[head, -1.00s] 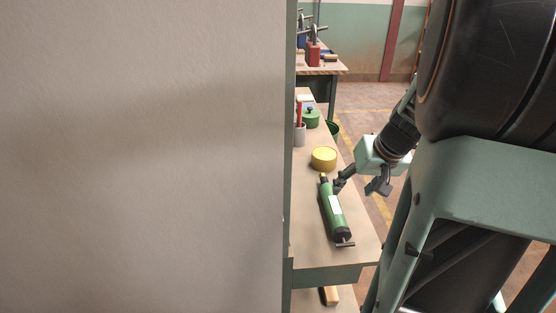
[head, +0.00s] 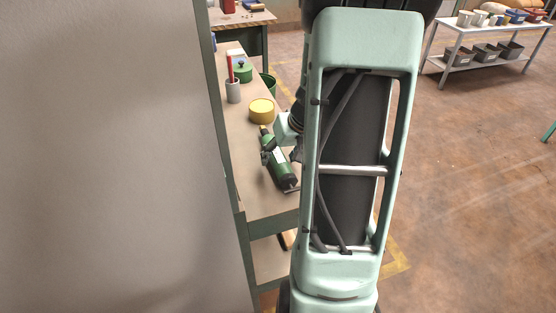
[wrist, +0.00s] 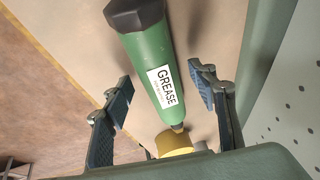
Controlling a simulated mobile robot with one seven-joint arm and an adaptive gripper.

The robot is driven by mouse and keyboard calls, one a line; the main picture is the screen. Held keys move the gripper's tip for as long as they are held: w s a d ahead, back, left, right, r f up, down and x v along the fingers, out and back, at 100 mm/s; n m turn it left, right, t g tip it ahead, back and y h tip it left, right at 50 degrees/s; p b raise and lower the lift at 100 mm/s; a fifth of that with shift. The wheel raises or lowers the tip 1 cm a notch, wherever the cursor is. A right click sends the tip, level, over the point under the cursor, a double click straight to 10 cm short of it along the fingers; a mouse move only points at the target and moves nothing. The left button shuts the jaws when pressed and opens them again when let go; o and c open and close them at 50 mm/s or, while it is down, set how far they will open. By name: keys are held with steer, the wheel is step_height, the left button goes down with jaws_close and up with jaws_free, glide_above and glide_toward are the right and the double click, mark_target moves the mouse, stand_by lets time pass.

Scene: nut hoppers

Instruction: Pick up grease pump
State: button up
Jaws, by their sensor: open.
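The grease pump (head: 283,176) is a green cylinder with a dark end cap and a white label, lying on the bench top. In the wrist view the pump (wrist: 150,55) shows its GREASE label, its dark cap near the top edge and its narrow nozzle end pointing down. My gripper (head: 281,156) is over the nozzle half of the pump. In the wrist view my gripper (wrist: 163,88) is open, with one finger on each side of the pump and a visible gap at both sides. My arm hides part of the bench in the head view.
A large pale wall (head: 110,160) borders the bench on the left.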

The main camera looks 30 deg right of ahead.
steer(key=shift+w+f, duration=0.15)
steer(key=shift+f, duration=0.1)
steer(key=shift+f+b, duration=0.25)
steer(key=shift+b, duration=0.35)
stand_by(0.4)
jaws_close()
stand_by(0.5)
